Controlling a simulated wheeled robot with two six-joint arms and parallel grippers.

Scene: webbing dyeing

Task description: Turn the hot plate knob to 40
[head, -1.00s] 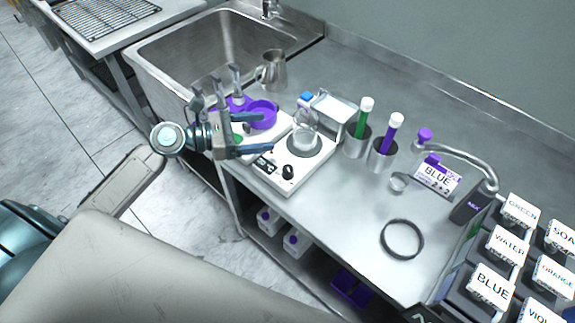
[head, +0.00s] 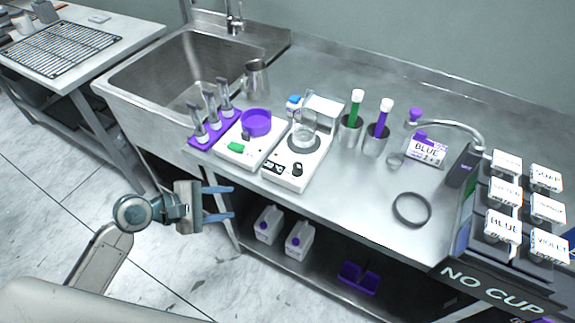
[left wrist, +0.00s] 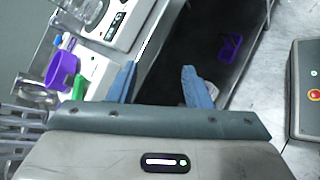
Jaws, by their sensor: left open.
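The hot plate (head: 281,178) is a white box on the steel counter, with a round grey top and a glass beaker (head: 303,135) on it. Its black knob (head: 297,169) is on the front panel beside a small dark display. The knob's setting is too small to read. In the left wrist view the hot plate (left wrist: 122,38) shows at the upper left. My left gripper (head: 231,203) is open and empty, in front of the counter edge, left of and lower than the knob in the picture. Its blue fingers also show in the left wrist view (left wrist: 158,85). My right gripper is not in view.
A white scale (head: 262,157) with a purple bowl (head: 256,122) stands left of the hot plate, beside a purple rack (head: 204,138). Metal cups (head: 349,137) with green and purple tubes stand right. White jugs (head: 267,225) sit on the lower shelf. The front right counter holds a black ring (head: 412,209).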

